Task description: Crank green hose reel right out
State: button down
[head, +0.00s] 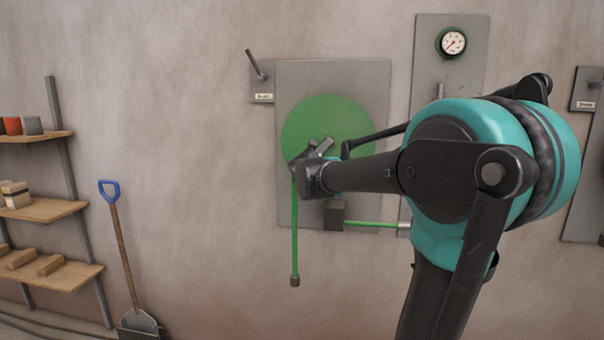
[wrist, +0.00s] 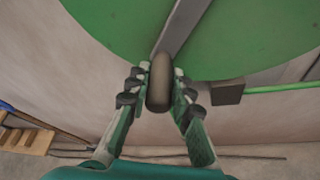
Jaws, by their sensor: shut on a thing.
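The green hose reel (head: 310,115) is a round disc on a grey wall plate (head: 370,85). It also fills the top of the wrist view (wrist: 250,40). A grey crank arm (wrist: 185,25) runs across the disc to a dark rounded handle (wrist: 160,80). My gripper (wrist: 158,90) is shut on this handle, with one finger on each side. In the head view my gripper (head: 305,175) is at the lower left of the disc and partly hides it. A green hose (head: 295,235) hangs straight down there, ending in a dark nozzle (head: 295,281) above the floor.
A dark block (head: 334,213) with a green pipe (head: 370,224) sits below the reel. A lever (head: 254,63) is at the plate's upper left, and a gauge (head: 452,42) is to the right. Shelves (head: 50,209) and a shovel (head: 122,245) stand left.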

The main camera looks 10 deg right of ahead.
jog(key=c, duration=1.3)
grip_release()
jog(key=v, duration=1.2)
jog(key=shift+d+f, duration=0.1)
